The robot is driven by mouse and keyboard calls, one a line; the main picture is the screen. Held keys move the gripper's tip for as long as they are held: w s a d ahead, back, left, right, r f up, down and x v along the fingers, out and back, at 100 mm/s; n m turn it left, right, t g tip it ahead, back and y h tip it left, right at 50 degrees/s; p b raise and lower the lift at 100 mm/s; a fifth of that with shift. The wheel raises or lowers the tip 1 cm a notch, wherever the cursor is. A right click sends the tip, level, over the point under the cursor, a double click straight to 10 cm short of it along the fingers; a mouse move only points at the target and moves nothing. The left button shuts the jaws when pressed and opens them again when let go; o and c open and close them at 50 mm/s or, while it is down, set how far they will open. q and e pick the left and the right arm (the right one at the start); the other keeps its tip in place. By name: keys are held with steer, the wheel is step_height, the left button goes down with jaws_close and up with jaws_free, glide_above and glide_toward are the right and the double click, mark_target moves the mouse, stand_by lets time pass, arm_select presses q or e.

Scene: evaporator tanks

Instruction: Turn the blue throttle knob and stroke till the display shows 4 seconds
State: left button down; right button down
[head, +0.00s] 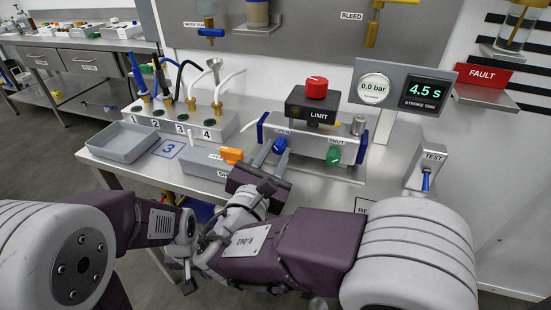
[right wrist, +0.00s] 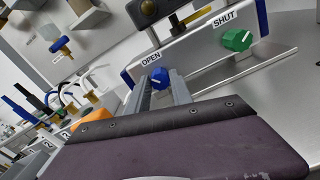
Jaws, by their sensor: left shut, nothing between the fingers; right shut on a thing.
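The blue throttle knob (head: 280,145) is on the front of the grey valve block under the OPEN label; it also shows in the right wrist view (right wrist: 160,77). My right gripper (head: 268,151) is shut on this knob, with its two grey fingers on either side of it in the right wrist view (right wrist: 161,88). The stroke time display (head: 424,93) reads 4.5 s in green. My left gripper (head: 187,278) hangs low in front of the bench, shut and empty, partly hidden by my arms.
A green knob (head: 334,155) under SHUT is right of the blue one. A red-topped LIMIT box (head: 312,108) sits above. The gauge (head: 373,88) reads 0.0 bar. A TEST switch (head: 427,168) with a blue lever stands at right.

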steer(key=shift+m, duration=0.4)
arm_select(q)
steer(key=shift+f, duration=0.25)
arm_select(e)
steer(key=c, duration=1.1)
jaws_free()
steer(key=shift+s, duration=0.1)
